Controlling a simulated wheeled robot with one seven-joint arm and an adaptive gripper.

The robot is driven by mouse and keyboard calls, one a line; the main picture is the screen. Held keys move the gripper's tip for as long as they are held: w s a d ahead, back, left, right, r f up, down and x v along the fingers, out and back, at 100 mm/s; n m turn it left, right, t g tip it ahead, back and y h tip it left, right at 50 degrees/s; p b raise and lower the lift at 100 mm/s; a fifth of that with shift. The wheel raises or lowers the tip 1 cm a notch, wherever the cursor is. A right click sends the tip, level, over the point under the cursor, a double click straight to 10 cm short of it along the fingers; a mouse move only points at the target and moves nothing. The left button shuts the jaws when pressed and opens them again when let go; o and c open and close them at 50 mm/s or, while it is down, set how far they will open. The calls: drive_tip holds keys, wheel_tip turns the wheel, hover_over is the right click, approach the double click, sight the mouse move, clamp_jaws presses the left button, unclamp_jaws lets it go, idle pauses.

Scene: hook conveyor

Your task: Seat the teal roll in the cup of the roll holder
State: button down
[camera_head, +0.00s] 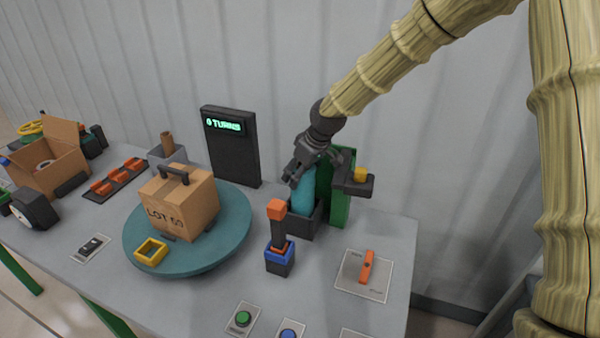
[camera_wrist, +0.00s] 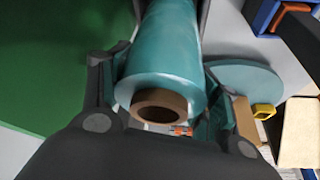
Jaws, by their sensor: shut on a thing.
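The teal roll (camera_head: 303,191) stands roughly upright, leaning slightly, with its lower end in or right over the dark cup of the roll holder (camera_head: 303,222). The cup wall hides that end, so I cannot tell how deep it sits. My gripper (camera_head: 300,172) is shut on the roll's upper part from above. In the wrist view the teal roll (camera_wrist: 166,60) runs between my gripper's fingers (camera_wrist: 165,110), its brown core end facing the camera. A green upright panel (camera_head: 341,195) stands right behind the roll.
An orange-topped lever (camera_head: 277,211) on a blue and dark base stands just in front of the holder. The teal turntable (camera_head: 225,245) with a LOT 50 carton (camera_head: 180,205) is left. A black TURNS display (camera_head: 230,146) stands behind. An orange switch plate (camera_head: 364,274) lies front right.

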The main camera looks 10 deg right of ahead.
drive_tip(key=shift+c, duration=1.5)
unclamp_jaws()
drive_tip(key=shift+r, duration=0.1)
